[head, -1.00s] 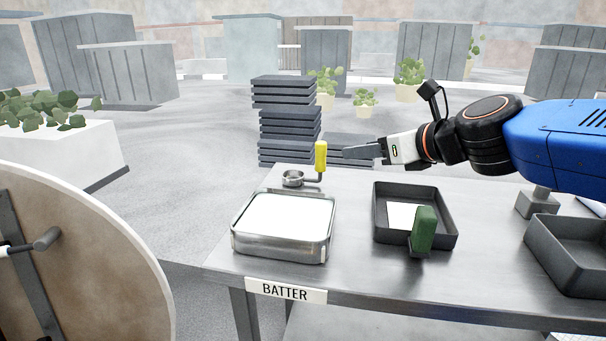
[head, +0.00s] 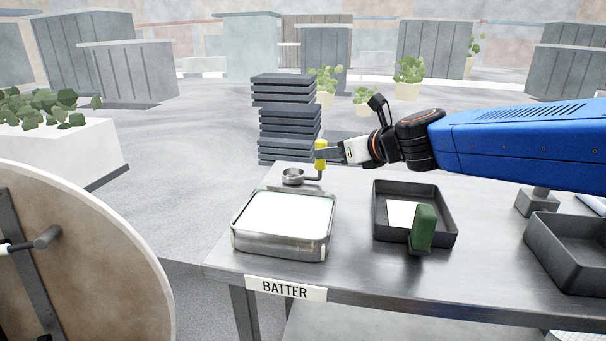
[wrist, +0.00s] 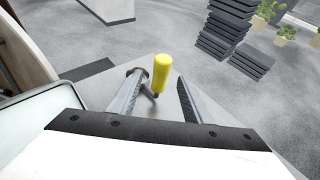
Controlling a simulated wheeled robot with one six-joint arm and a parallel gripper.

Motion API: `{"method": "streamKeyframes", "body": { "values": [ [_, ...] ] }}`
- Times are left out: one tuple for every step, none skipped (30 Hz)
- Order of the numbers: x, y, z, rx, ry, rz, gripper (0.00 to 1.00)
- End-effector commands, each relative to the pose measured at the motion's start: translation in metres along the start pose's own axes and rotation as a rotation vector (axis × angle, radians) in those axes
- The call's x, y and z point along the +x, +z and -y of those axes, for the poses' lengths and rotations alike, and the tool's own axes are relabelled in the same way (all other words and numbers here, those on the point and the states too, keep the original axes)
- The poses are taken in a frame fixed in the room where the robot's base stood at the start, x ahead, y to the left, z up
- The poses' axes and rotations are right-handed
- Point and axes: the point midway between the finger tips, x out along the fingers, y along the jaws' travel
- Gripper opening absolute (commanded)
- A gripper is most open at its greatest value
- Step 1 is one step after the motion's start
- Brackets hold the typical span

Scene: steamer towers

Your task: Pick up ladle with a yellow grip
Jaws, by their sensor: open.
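The ladle's yellow grip (head: 320,158) stands upright at the back left of the metal table, with its small steel cup (head: 292,176) to the left. My gripper (head: 328,153) reaches in from the right, with its fingers at the grip and hiding part of it. In the wrist view, the yellow grip (wrist: 162,73) shows between the two open fingers (wrist: 158,88), nearer the left one. I see a gap on the right side; whether the left finger touches it, I cannot tell. The cup is mostly hidden behind the left finger there.
A steel batter tray (head: 240,243) stands in front of the ladle. A dark tray (head: 450,222) with a green-handled tool (head: 424,228) is to its right. Another dark tray (head: 570,262) is at the far right. Dark slabs (head: 288,122) are stacked behind the table.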

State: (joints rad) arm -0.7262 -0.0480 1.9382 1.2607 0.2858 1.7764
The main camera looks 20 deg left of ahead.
Motion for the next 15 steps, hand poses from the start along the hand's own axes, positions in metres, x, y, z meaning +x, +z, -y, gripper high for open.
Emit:
{"method": "streamKeyframes", "body": {
  "values": [
    [0.008, 0.000, 0.001, 0.002, 0.001, -0.001, 0.45],
    [0.012, 0.000, 0.001, 0.002, 0.001, -0.001, 0.45],
    [0.017, 0.001, 0.002, 0.001, 0.000, -0.001, 0.45],
    [0.021, 0.001, 0.002, 0.001, 0.001, -0.001, 0.45],
    [0.025, 0.001, 0.001, 0.002, 0.001, -0.001, 0.45],
    [0.030, 0.000, 0.002, 0.002, 0.001, -0.001, 0.45],
    [0.032, 0.000, 0.002, 0.001, 0.001, -0.001, 0.45],
    [0.034, 0.001, 0.002, 0.000, 0.001, -0.001, 0.45],
    [0.035, 0.001, 0.002, 0.001, 0.001, 0.000, 0.45],
    [0.036, 0.001, 0.002, 0.001, 0.000, 0.000, 0.45],
    [0.036, 0.001, 0.002, 0.001, 0.000, 0.001, 0.45],
    [0.036, 0.001, 0.002, 0.001, 0.000, 0.001, 0.45],
    [0.036, 0.001, 0.002, 0.001, 0.000, 0.001, 0.45],
    [0.036, 0.001, 0.002, 0.001, 0.000, 0.001, 0.45],
    [0.036, 0.001, 0.002, 0.001, 0.000, 0.001, 0.45]
  ]
}}
